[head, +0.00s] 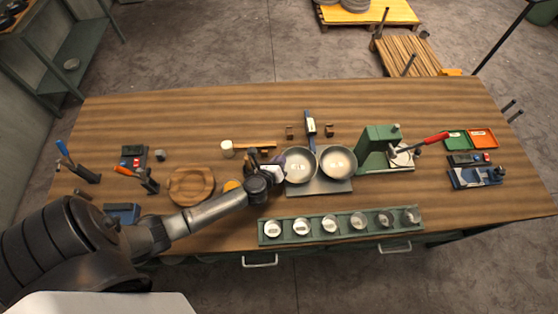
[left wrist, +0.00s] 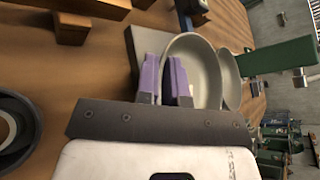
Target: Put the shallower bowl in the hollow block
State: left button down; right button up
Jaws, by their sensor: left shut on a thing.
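Two grey metal bowls sit side by side on a grey plate (head: 320,187) in the middle of the table: a left bowl (head: 299,163) and a right bowl (head: 338,161). I cannot tell by sight which is shallower. My left gripper (head: 278,168) is at the left edge of the left bowl. In the left wrist view its purple fingers (left wrist: 165,78) are shut on the rim of the near bowl (left wrist: 198,70), one finger on each side of the wall. The round wooden hollow block (head: 175,192) lies to the left, past my forearm. My right gripper is out of view.
A green rack (head: 262,238) with several round pieces runs along the front. A green press (head: 375,148) with a red handle stands right of the bowls. A white cup (head: 227,149) stands behind the block. The back of the table is mostly clear.

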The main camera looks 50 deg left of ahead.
pick_arm(q)
jog(key=c, duration=1.2)
grip_release()
jog(key=shift+c, duration=0.2)
jog(key=shift+f, duration=0.15)
